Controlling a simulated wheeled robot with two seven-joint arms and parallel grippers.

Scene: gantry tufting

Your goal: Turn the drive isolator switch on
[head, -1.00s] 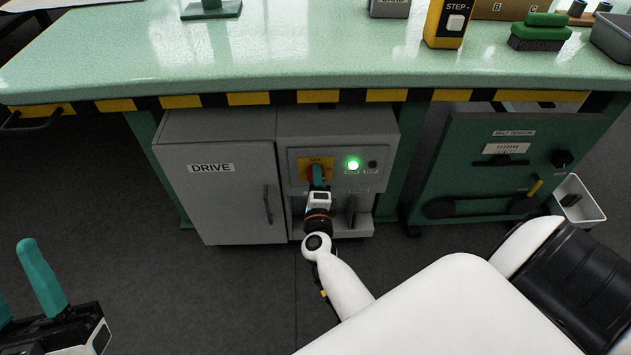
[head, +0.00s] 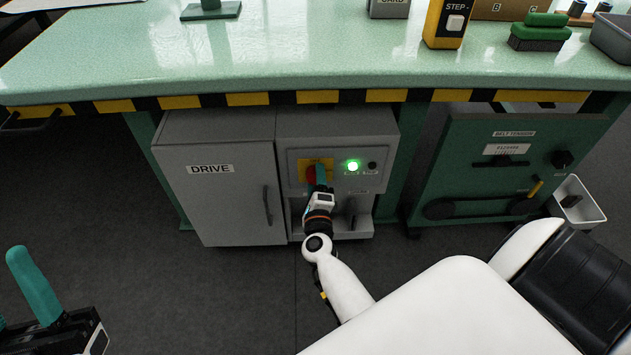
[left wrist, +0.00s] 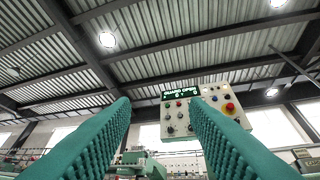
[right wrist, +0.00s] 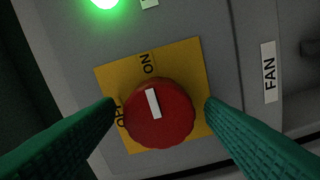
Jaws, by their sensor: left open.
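The drive isolator switch is a red round knob (right wrist: 172,122) on a yellow plate (right wrist: 112,82) with ON and OFF labels. The white mark on the knob points towards the ON label. My right gripper (right wrist: 160,105) is open, with one finger on each side of the knob and a visible gap to it. In the head view the right gripper (head: 321,180) is in front of the knob (head: 311,173) and partly hides it. A lit green lamp (head: 353,166) is right of the switch. My left gripper (left wrist: 158,108) is open and empty, away from the cabinet.
The grey DRIVE cabinet (head: 225,205) stands under the green table (head: 300,55) with its striped edge. A green belt tension panel (head: 480,180) is to the right. A FAN label (right wrist: 269,72) shows beside the switch panel. The floor in front is clear.

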